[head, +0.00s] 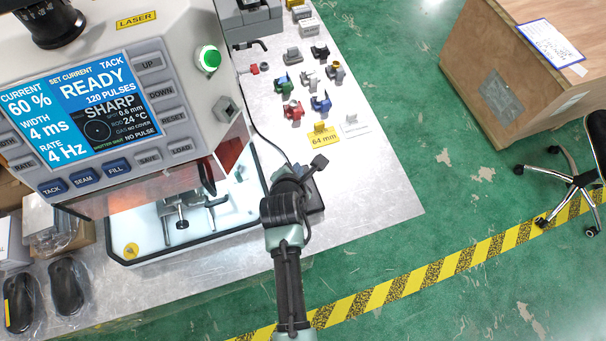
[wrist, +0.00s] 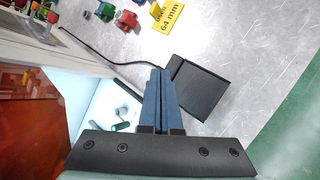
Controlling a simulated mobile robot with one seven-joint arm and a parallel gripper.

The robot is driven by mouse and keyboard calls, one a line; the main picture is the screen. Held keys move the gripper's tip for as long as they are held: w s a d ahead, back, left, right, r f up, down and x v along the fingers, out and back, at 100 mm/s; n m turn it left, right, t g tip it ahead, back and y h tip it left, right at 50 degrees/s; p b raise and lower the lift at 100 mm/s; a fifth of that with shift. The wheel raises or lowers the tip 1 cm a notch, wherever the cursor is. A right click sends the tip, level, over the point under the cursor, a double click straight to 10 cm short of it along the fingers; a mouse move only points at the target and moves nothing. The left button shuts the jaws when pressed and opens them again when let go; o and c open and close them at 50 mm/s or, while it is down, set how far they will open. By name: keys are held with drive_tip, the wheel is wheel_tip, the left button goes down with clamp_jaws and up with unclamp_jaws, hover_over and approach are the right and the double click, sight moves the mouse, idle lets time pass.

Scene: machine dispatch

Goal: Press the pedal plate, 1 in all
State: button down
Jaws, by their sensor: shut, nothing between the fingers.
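The pedal plate (wrist: 200,88) is a flat black rectangle on the grey table in the wrist view, with a raised edge strip along its left side and a dark cable leading off to the left. In the head view part of the pedal plate (head: 315,198) shows beside my wrist, which hides the rest. My gripper (wrist: 160,72) has its blue fingers together and empty. In the wrist view the fingertips appear just left of the plate's raised edge and overlap its near left side. I cannot tell whether they touch it.
The laser machine (head: 150,90), its screen reading READY and NO PULSE, stands left of my arm. Several small coloured parts (head: 292,110) and a yellow 64 mm sign (head: 323,136) lie behind the pedal. The table is clear to the right of the pedal.

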drive_tip(key=shift+s+f+n, duration=0.3)
drive_tip(key=shift+s+f, duration=0.1)
drive_tip(key=shift+f, duration=0.05)
drive_tip(key=f+b, duration=0.8)
drive_tip(key=shift+s+d, duration=0.2)
drive_tip(key=shift+s, duration=0.15)
drive_tip(key=shift+f, duration=0.35)
idle(1.5)
drive_tip(key=shift+f, duration=0.4)
